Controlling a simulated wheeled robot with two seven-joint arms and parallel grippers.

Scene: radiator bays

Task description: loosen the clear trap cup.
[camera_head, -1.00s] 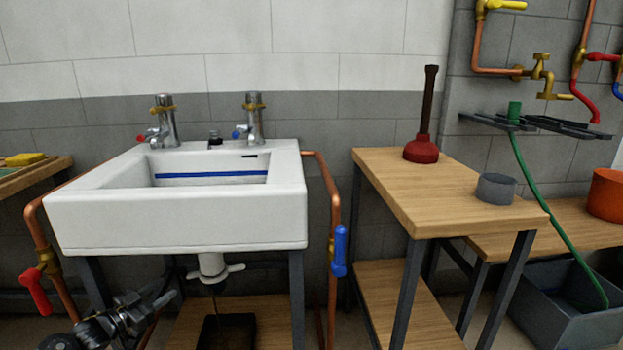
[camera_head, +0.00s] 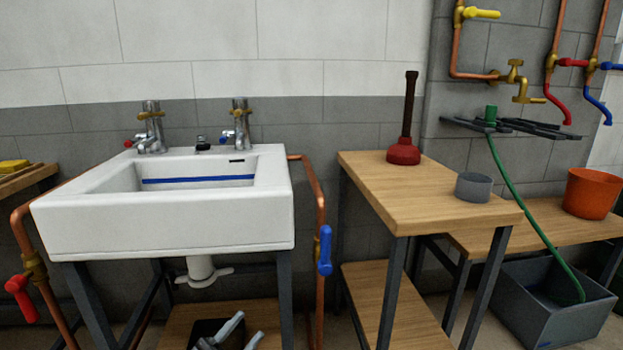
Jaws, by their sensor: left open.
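The trap cup (camera_head: 203,273) hangs under the white sink (camera_head: 165,222). It looks off-white rather than clear here, with two wing tabs sticking out at its sides. My left gripper (camera_head: 248,327) is at the bottom edge of the head view, below and a little to the right of the cup. Its two grey fingers are apart, with nothing seen between them, and it does not touch the cup. The rest of its arm is out of the picture. My right gripper is not in view.
A black tray (camera_head: 203,328) stands on the wooden shelf under the sink, partly behind my gripper. Sink legs and copper pipes, with a red lever (camera_head: 22,298) left and a blue lever (camera_head: 325,251) right, flank the space. A plunger (camera_head: 403,150) stands on the right bench.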

